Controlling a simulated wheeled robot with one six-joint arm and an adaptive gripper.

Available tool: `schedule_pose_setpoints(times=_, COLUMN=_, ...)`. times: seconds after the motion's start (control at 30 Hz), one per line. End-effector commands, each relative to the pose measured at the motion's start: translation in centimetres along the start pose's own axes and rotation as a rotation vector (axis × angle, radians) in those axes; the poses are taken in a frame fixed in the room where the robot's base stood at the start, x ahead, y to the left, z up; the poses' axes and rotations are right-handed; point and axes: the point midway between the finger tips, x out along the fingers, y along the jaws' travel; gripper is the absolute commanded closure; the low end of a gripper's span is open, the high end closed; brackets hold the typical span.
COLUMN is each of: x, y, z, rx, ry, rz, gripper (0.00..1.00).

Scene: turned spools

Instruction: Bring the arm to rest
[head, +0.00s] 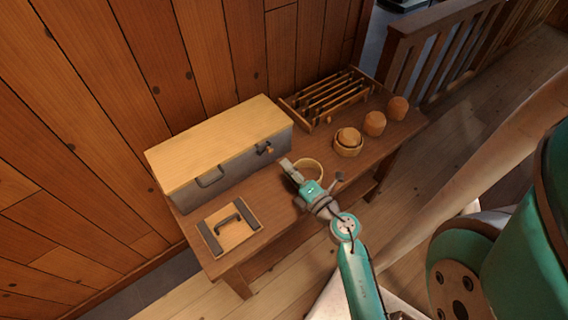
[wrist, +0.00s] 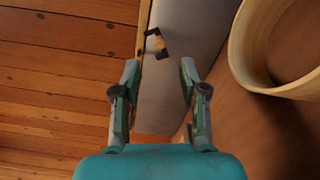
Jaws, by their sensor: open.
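My gripper (head: 288,165) is over the bench in front of the chest's right end. In the wrist view its two fingers (wrist: 160,75) stand apart with nothing between them. Beyond them is the grey chest front with a small latch (wrist: 158,44). A pale wooden ring-shaped container (head: 318,164) is just right of the gripper, partly hidden by it. Its curved rim (wrist: 240,62) also shows in the wrist view, apart from the fingers.
The chest (head: 217,140) has a closed wooden lid. A flat board with a dark handle (head: 246,234) lies at the bench's near left. A slatted rack (head: 296,115) stands at the back. Two round wooden pieces (head: 375,123) and one in a ring (head: 349,134) sit at right.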

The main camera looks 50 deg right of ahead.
Motion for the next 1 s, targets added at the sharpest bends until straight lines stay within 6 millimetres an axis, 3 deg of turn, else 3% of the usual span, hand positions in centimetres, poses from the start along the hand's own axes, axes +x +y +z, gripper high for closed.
schedule_pose_setpoints(times=0.67, x=-0.3, y=0.0, z=-0.2, rx=0.007, ry=0.002, rz=0.001, gripper=0.57)
schedule_pose_setpoints(times=0.87, x=-2.4, y=1.3, z=-3.3, rx=0.147, ry=0.037, rz=0.033, gripper=0.57)
schedule_pose_setpoints(times=1.0, x=-5.6, y=2.9, z=-6.7, rx=0.344, ry=0.076, rz=0.058, gripper=0.57)
